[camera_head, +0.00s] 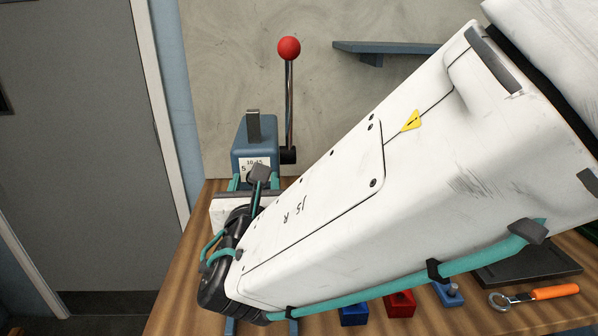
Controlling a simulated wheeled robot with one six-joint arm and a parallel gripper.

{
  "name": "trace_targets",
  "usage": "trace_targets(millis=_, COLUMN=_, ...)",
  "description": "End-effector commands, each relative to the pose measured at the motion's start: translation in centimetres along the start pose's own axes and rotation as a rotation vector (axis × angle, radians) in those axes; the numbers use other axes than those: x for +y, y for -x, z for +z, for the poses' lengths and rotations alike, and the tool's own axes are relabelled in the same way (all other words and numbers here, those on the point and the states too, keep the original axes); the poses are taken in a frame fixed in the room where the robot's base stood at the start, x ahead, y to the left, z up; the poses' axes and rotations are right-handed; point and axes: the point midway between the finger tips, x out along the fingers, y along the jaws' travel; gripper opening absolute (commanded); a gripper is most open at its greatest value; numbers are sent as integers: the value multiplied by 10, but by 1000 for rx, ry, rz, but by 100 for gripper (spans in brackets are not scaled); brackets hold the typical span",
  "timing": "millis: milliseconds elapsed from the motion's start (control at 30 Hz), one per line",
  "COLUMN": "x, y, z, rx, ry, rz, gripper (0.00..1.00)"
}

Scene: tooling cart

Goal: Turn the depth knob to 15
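A blue press-like device (243,133) stands at the back left of the wooden cart top. It has an upright lever with a red ball (289,48). My arm reaches across the view from upper right to lower left.
On the wooden cart top (186,272), a blue block (354,314), a red block (400,304) and a blue piece with a peg (448,294) sit along the front. An orange-handled tool (553,292) lies right, near a dark tray (527,266). A blue shelf (390,47) is on the wall.

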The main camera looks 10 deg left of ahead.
Motion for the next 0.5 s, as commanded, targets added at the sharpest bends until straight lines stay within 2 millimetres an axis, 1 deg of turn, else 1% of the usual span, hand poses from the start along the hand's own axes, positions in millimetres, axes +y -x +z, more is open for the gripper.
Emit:
trace_targets(millis=133, x=1, y=0, z=0, rx=0, ry=0, rz=1, gripper=50)
trace_targets(millis=167, x=1, y=0, z=0, rx=0, ry=0, rz=1, gripper=44)
trace_targets(millis=200, x=1, y=0, z=0, rx=0, ry=0, rz=1, gripper=33)
trace_targets(millis=267, x=1, y=0, z=0, rx=0, ry=0, rz=1, gripper=16)
trace_targets(millis=300, x=1, y=1, z=0, rx=0, ry=0, rz=1, gripper=6)
trace_targets(millis=367, x=1, y=1, z=0, rx=0, ry=0, rz=1, gripper=6)
trace_targets(millis=400, x=-13, y=4, z=0, rx=-1, ry=0, rz=-1, gripper=7)
trace_targets(millis=433, x=-9, y=2, z=0, rx=-1, ry=-1, rz=-1, gripper=9)
trace_targets(millis=500, x=-6, y=1, z=-1, rx=0, ry=-4, rz=-4, gripper=6)
